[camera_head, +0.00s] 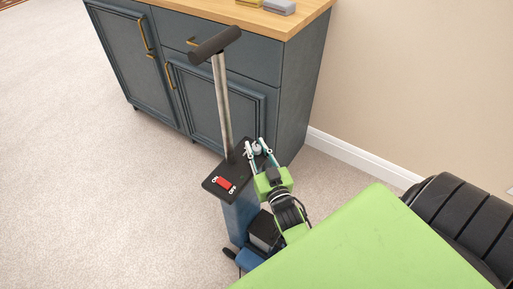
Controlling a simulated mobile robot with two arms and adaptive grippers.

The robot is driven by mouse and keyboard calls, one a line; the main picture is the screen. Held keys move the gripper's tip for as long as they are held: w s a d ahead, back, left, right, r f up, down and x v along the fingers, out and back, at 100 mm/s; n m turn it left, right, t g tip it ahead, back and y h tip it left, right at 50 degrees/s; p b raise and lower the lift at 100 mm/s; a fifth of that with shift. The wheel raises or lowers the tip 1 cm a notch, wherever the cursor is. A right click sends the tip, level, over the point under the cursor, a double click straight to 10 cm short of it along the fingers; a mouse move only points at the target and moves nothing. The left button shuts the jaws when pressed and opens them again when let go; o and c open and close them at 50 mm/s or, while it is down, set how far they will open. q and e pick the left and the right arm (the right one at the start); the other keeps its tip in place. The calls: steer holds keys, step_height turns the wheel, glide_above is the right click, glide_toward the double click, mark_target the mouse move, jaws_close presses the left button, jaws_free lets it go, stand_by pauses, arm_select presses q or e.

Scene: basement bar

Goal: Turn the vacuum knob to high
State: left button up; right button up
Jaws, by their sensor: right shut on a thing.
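The upright vacuum (239,212) stands on the carpet in front of the cabinet, with a metal pole and dark T-handle (215,45) rising from it. Its black top panel has a red rocker switch (223,183) marked ON and OFF. At the panel's far right corner, a small grey knob (256,149) shows between the fingertips of my right gripper (257,149). The right gripper is shut on the knob. The fingers partly cover the knob, and I cannot read its setting. My left gripper is out of view.
A dark blue-grey cabinet (222,105) with brass handles and a wooden top (240,12) stands close behind the vacuum. A beige wall is at the right. Open carpet (90,190) lies to the left.

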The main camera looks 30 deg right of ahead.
mark_target(256, 147)
steer(key=o, duration=1.1)
steer(key=shift+o, duration=0.2)
step_height(256, 147, up, 10)
steer(key=shift+r, duration=0.1)
